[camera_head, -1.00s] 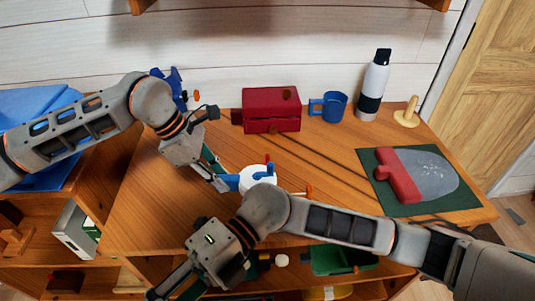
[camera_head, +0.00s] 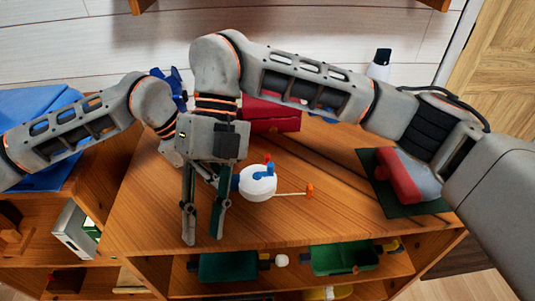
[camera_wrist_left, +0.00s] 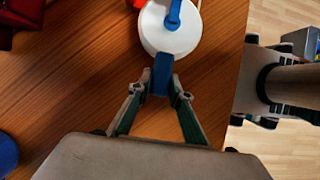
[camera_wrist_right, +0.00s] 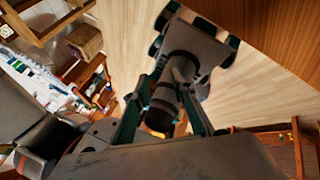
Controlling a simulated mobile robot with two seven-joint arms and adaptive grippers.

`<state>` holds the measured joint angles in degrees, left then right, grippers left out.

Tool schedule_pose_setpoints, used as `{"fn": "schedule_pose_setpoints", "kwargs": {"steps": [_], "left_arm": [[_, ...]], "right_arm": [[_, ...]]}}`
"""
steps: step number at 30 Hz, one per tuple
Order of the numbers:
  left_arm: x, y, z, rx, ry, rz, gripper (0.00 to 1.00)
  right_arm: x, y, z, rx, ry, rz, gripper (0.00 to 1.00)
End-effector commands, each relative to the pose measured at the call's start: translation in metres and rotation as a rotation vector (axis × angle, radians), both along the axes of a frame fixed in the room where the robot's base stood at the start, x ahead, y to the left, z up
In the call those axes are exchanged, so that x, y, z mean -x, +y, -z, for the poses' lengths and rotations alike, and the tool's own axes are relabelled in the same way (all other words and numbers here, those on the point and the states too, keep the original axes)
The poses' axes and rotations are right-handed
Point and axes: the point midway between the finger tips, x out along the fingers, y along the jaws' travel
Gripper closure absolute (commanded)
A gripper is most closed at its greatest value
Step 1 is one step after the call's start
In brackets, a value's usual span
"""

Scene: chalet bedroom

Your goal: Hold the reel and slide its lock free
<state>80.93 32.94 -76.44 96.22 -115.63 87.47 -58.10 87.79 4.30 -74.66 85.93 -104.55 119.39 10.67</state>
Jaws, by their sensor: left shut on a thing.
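The reel (camera_head: 257,188) is a white round drum with a blue piece on top, a small red part behind, and a thin line to an orange end piece (camera_head: 309,191). It rests on the wooden tabletop. In the left wrist view the reel (camera_wrist_left: 168,32) lies ahead of my left gripper (camera_wrist_left: 161,90), which is shut on the reel's blue handle (camera_wrist_left: 161,78). My right gripper (camera_head: 203,238) points down, open and empty, left of the reel near the table's front edge. It hides most of the left gripper in the head view. Which part is the lock is unclear.
A red-handled tool (camera_head: 398,178) lies on a green mat (camera_head: 405,209) at right. Shelves with green bins (camera_head: 228,267) are below.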

Motion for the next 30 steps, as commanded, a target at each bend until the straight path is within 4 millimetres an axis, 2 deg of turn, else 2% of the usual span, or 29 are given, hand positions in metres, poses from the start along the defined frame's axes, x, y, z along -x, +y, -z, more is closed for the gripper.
{"fn": "schedule_pose_setpoints", "kwargs": {"steps": [4,9,15,18,21,26,30], "left_arm": [[0.000,0.000,0.000,0.000,0.000,0.000,1.00],[0.000,0.000,0.000,0.000,0.000,0.000,1.00],[0.000,0.000,0.000,0.000,0.000,0.000,1.00],[0.000,0.000,0.000,0.000,0.000,0.000,1.00],[0.000,0.000,0.000,0.000,0.000,0.000,1.00],[0.000,0.000,0.000,0.000,0.001,0.000,1.00],[0.000,0.000,0.000,0.000,0.001,0.000,1.00]], "right_arm": [[-0.058,-0.031,-0.005,0.213,-0.151,0.166,0.75],[-0.130,-0.058,0.003,0.294,-0.295,0.344,0.75],[-0.199,-0.093,0.001,0.354,-0.434,0.507,0.75],[-0.223,-0.107,-0.003,0.372,-0.484,0.562,0.75],[-0.237,-0.117,-0.005,0.385,-0.516,0.597,0.75],[-0.246,-0.123,-0.004,0.392,-0.535,0.618,0.75],[-0.246,-0.123,0.006,0.393,-0.534,0.618,0.75]]}}
